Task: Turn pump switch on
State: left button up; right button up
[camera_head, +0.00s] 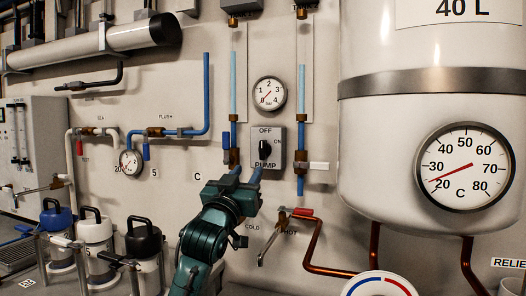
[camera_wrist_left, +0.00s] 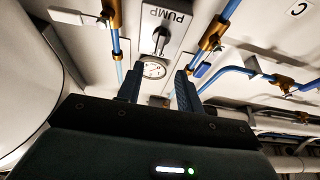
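The pump switch (camera_head: 265,149) is a black rotary knob on a grey box, with OFF above it and PUMP below. The knob looks upright, in line with the OFF label. In the left wrist view the pump switch (camera_wrist_left: 160,38) appears upside down near the top, beyond the fingers. My left gripper (camera_head: 247,172) is just below and left of the switch box in the head view. In the left wrist view my left gripper (camera_wrist_left: 158,75) has its two fingers apart with nothing between them. It does not appear to touch the knob. My right gripper is not in view.
Blue pipes with brass fittings (camera_head: 234,157) run closely on both sides of the switch box. A pressure gauge (camera_head: 269,94) hangs above it. A red-handled valve (camera_head: 303,212) sits below right. A large white tank (camera_head: 400,150) stands at right, with flasks (camera_head: 97,232) at lower left.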

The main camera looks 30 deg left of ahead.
aim_at(262, 150)
pick_arm(q)
jog(key=x, duration=1.1)
jog(key=shift+a+p, duration=0.1)
jog(key=shift+p, duration=0.25)
jog(key=c, duration=0.6)
